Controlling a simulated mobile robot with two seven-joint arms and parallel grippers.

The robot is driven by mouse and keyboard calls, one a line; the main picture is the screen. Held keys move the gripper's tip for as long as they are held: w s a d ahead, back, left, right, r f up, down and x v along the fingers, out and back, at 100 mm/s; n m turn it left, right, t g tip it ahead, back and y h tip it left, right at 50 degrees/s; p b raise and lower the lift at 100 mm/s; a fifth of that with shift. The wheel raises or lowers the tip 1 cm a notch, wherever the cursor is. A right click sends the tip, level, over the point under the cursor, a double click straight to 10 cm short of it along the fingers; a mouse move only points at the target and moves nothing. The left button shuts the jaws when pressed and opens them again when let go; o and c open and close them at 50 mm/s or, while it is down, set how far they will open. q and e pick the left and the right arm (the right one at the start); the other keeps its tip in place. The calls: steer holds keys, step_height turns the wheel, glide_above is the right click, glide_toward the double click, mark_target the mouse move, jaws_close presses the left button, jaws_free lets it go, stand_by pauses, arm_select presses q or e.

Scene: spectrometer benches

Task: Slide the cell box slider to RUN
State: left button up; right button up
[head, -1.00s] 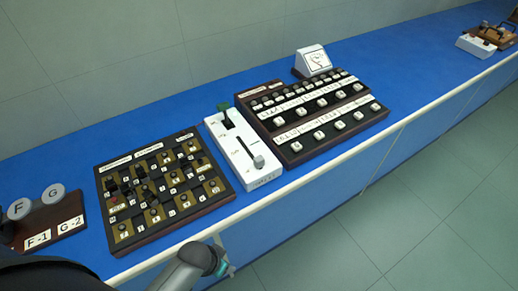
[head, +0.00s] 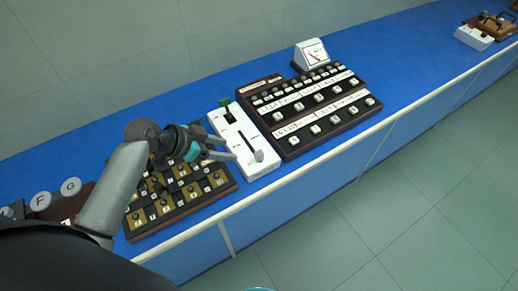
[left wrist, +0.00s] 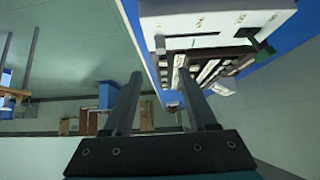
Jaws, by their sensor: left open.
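The white cell box (head: 232,128) stands on the blue bench, between two dark panels. Its pale slider knob (head: 259,155) sits at the near end of a long slot. A dark green knob (head: 227,110) stands at the box's far end. The labels are too small to read. My left gripper (head: 229,148) is open and empty, with its fingertips at the left side of the box, close to the slider; I cannot tell whether they touch it. In the left wrist view, the box (left wrist: 222,22) shows at the top beyond the open fingers (left wrist: 160,73). My right gripper is not in view.
A board of dark knobs (head: 178,212) lies left of the box, partly under my left arm. A key panel (head: 313,105) and a white meter (head: 311,54) stand to the right. The bench's front edge is close to the box.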

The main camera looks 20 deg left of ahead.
mark_target(258, 153)
arm_select(q)
steer(key=x, duration=0.7)
steer(key=b+x, duration=0.1)
steer(key=x, duration=0.7)
steer(key=shift+w+d+r, duration=0.1)
steer(key=shift+w+r, duration=0.1)
steer(key=shift+c, duration=0.2)
jaws_close()
steer(key=shift+b, duration=0.35)
stand_by(0.6)
